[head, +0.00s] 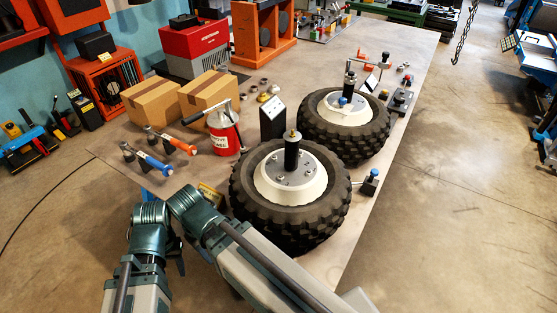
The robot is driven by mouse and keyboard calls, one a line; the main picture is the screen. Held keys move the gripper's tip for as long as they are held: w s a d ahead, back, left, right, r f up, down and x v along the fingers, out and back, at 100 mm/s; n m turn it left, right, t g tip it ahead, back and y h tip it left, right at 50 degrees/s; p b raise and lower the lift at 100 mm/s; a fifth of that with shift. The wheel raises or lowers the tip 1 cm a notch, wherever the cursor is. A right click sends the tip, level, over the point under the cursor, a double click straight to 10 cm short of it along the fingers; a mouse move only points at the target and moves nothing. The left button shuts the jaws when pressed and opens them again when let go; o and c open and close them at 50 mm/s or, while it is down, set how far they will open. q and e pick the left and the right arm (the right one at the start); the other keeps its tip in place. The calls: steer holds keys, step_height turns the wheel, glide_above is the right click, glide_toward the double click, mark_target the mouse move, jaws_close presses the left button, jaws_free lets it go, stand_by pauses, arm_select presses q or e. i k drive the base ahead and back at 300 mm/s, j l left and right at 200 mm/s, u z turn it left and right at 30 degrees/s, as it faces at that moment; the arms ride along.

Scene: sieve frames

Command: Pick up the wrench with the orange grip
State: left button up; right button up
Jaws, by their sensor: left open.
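The wrench with the orange grip (179,143) lies on the workbench at the left, with its grey metal end toward the upper left. A similar tool with a blue grip (153,163) lies just in front of it, apart from it. My left gripper (176,252) is low in the head view, beside my teal arm joints and below both tools. It is open and clear of the orange-gripped wrench; its fingertips are partly hidden. My right arm comes in from the lower right, but its gripper does not show.
Two knobby tires (245,205) (381,137) fill the middle of the workbench (335,253). A red canister (226,136) with a dark handle stands right of the wrench. Cardboard boxes (152,103) stand behind it. The bench around both tools is mostly bare.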

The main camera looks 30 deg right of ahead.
mark_target(190, 151)
steer(key=i+j+z, duration=0.1)
steer(key=i+j, duration=0.6)
steer(key=i, duration=0.15)
